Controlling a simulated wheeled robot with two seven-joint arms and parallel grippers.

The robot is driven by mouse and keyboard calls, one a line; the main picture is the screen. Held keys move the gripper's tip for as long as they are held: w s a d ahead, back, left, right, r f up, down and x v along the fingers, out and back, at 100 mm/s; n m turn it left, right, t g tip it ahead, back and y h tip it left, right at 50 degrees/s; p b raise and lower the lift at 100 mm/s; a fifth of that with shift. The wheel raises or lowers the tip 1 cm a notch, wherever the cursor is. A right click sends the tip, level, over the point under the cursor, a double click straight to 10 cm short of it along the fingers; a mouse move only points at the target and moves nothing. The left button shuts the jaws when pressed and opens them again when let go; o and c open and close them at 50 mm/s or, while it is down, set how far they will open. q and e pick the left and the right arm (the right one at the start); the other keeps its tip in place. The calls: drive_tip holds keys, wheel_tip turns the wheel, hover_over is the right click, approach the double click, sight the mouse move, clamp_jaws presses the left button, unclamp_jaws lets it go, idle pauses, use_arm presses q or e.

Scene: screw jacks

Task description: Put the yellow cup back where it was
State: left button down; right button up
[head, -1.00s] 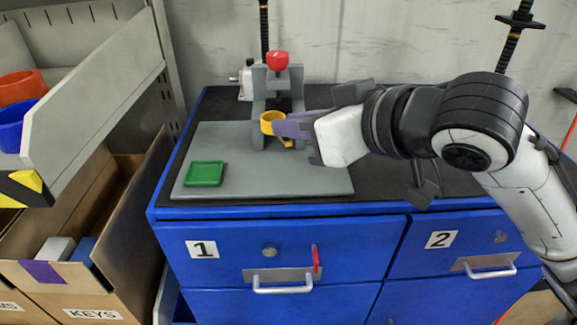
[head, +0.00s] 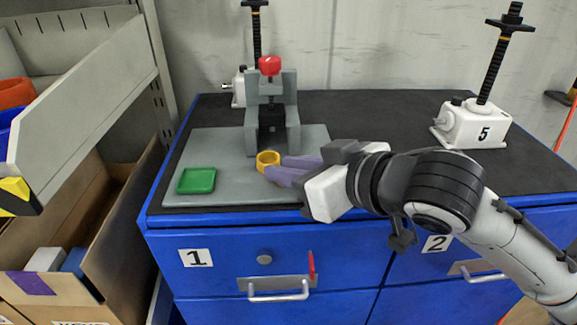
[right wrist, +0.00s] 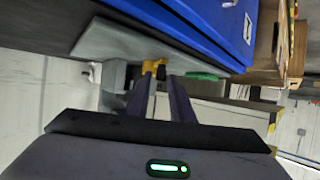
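The yellow cup (head: 268,159) is small and sits at the tips of my right gripper (head: 275,168) in the head view, over the grey plate (head: 225,152), in front of the grey fixture. Whether it rests on the plate or hangs just above it is unclear. The right gripper's purple fingers show a narrow gap; the lower fingertip partly covers the cup. In the right wrist view, a yellow patch (right wrist: 150,73) shows at the fingertips (right wrist: 158,78). I cannot tell whether the fingers grip the cup. My left gripper is not in view.
The grey fixture (head: 252,127) with a red knob (head: 269,65) stands on the plate. A green square tray (head: 196,180) lies at the plate's left. A white screw jack marked 5 (head: 474,123) stands at the right. The black top (head: 375,120) between is clear.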

drive_tip(key=shift+o, duration=0.6)
drive_tip(key=shift+r, duration=0.1)
